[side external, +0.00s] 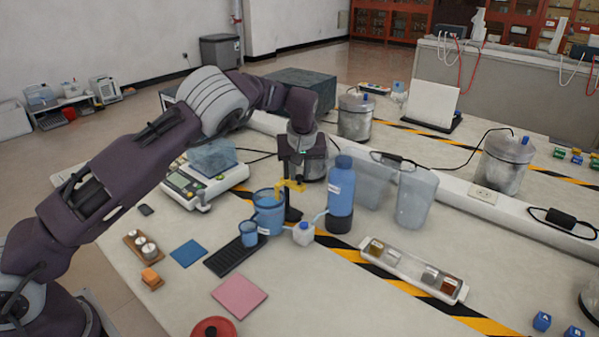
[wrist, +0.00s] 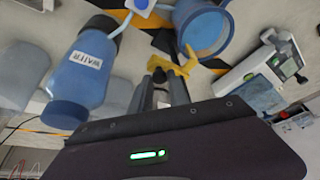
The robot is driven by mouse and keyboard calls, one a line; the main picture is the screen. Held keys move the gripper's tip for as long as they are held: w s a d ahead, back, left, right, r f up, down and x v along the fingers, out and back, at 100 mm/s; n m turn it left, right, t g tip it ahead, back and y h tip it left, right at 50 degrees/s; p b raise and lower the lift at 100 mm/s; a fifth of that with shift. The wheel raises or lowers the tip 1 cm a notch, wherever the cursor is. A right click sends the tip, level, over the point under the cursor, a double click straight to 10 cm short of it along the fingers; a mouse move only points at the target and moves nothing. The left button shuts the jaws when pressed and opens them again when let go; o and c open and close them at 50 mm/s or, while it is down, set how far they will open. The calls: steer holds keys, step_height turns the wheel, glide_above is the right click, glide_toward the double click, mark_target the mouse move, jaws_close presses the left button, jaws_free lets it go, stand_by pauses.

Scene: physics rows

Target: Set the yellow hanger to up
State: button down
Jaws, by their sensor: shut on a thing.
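The yellow hanger (side external: 290,186) is a small yellow piece on a dark upright stand (side external: 293,212), beside the large blue cup. My gripper (side external: 292,179) is above it, pointing down, with its fingers at the yellow piece. In the wrist view the yellow hanger (wrist: 184,64) shows at the tips of my gripper (wrist: 168,76), which is shut on it. Part of the hanger is hidden by the fingers, and its exact setting is hard to tell.
A blue bottle marked WATER (side external: 341,186) stands close on the right. A large blue cup (side external: 268,214) stands close on the left, with a smaller blue cup (side external: 248,234). Clear containers (side external: 414,196) and a balance (side external: 200,183) stand further out.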

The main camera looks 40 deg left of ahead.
stand_by(0.4)
step_height(320, 180, up, 10)
stand_by(0.3)
steer(key=shift+r, duration=0.1)
steer(key=c, duration=1.3)
jaws_free()
steer(key=v, duration=0.7)
